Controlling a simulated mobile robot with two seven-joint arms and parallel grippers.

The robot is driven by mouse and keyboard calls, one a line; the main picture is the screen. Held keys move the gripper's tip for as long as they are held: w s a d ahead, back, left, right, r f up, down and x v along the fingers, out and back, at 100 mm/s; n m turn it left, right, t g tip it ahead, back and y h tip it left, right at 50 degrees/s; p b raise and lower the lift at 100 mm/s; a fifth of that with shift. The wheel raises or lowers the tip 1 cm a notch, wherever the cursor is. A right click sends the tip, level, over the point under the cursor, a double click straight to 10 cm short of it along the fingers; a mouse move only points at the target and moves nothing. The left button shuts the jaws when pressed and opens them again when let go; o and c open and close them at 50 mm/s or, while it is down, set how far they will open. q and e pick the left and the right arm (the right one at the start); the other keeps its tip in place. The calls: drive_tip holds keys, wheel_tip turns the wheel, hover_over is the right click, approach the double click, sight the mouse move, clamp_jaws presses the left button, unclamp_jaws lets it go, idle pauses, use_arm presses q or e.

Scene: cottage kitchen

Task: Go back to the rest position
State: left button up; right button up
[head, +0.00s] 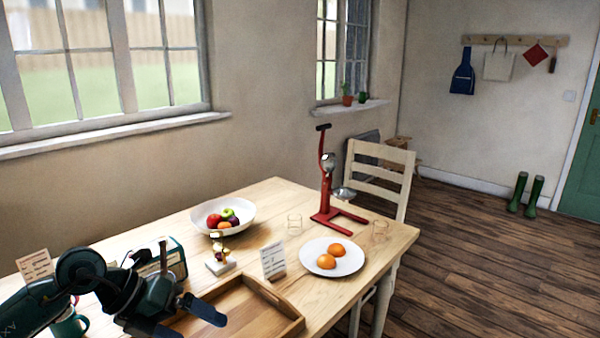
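My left gripper (193,324) is at the bottom left of the head view, above the near part of the wooden table (358,292). Its two blue fingers stand apart and nothing shows between them. It is over the left part of a wooden tray (283,325), and whether it touches the tray I cannot tell. My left arm comes in from the left edge and hides part of the things behind it. My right gripper is not in view.
Close to my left arm are a green box-shaped thing (176,262), a green mug (70,327) and a card (35,265). Further off stand a fruit bowl (247,222), red juicer (325,195), plate of oranges (318,262) and two glasses. A chair (380,165) is behind the table.

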use_arm(q)
drive_tip(key=s+d+r+n+t+h+p, duration=0.1)
drive_tip(key=s+d+n+t+h, duration=0.1)
drive_tip(key=d+n+t+h, duration=0.3)
drive_tip(key=s+d+r+n+t+h, duration=0.2)
drive_tip(key=d+n+t+h, duration=0.15)
drive_tip(key=d+n, duration=0.3)
drive_tip(key=s+a+f+n+t+y+p, duration=0.1)
drive_tip(key=a+f+n+t+y, duration=0.15)
drive_tip(key=f+n+y, duration=0.45)
drive_tip(key=s+a+f+n+t+y, duration=0.25)
drive_tip(key=f+n+y, duration=0.2)
drive_tip(key=n, duration=0.55)
drive_tip(key=s+f+n+g+y, duration=0.1)
drive_tip(key=s+f+n+g, duration=0.4)
drive_tip(key=s+f, duration=0.3)
wheel_tip(320, 180, down, 3)
drive_tip(key=shift+s+a+f+y+p, duration=0.1)
drive_tip(key=shift+s+a+y+p, duration=0.15)
drive_tip(key=shift+s+y+p, duration=0.15)
drive_tip(key=shift+g, duration=0.25)
